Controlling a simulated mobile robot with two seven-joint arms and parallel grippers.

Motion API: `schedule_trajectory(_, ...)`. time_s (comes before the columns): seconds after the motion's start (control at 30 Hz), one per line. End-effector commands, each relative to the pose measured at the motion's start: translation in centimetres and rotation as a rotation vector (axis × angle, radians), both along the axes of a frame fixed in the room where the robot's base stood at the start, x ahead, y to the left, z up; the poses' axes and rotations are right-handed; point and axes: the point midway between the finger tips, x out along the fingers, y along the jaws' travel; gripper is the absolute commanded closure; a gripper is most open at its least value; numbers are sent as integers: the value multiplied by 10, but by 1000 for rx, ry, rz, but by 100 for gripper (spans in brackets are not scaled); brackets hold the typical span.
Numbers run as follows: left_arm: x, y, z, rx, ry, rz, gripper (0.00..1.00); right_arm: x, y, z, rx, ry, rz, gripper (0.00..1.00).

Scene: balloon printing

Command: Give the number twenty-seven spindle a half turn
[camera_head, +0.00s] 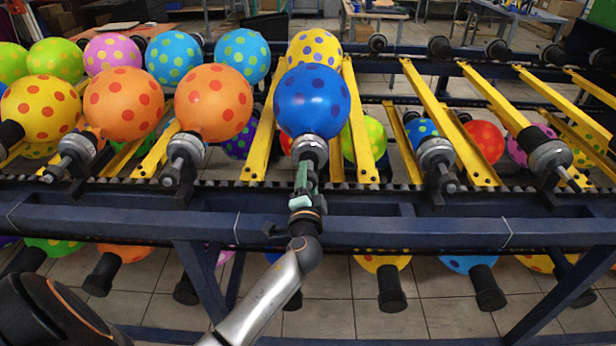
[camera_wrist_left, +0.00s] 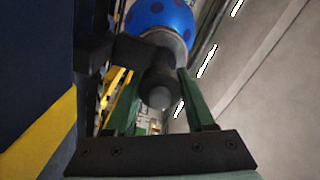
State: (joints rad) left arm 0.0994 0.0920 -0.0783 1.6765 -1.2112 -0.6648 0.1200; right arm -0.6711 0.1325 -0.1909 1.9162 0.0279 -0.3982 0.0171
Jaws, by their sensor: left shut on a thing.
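A blue balloon with dark blue dots (camera_head: 312,100) sits on a spindle with a metal collar (camera_head: 309,147) at the middle of the rack. No number can be read on any spindle. My left gripper (camera_head: 306,178) is in line below this spindle, shut on its end. In the left wrist view the green fingers of the gripper (camera_wrist_left: 158,92) stand on either side of the dark, rounded spindle end (camera_wrist_left: 160,88), with the blue balloon (camera_wrist_left: 162,16) above it. The exact finger contact is partly hidden. My right gripper is not in view.
Spindles with orange balloons (camera_head: 213,102) stand to the left; bare spindles (camera_head: 437,155) stand to the right. Yellow bars (camera_head: 361,125) run between them. A dark blue rail (camera_head: 420,230) crosses in front. More balloons hang below, above a tiled floor.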

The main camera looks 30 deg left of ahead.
Motion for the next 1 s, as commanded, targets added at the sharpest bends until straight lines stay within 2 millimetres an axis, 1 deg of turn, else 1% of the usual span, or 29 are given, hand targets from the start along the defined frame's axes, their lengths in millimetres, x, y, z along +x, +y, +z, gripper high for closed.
schedule_trajectory(0.2,0,1,2,119,70,1,100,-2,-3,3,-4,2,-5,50)
schedule_trajectory(0.4,0,1,2,182,109,1,100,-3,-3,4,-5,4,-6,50)
schedule_trajectory(1.0,0,1,2,214,127,0,100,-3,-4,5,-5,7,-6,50)
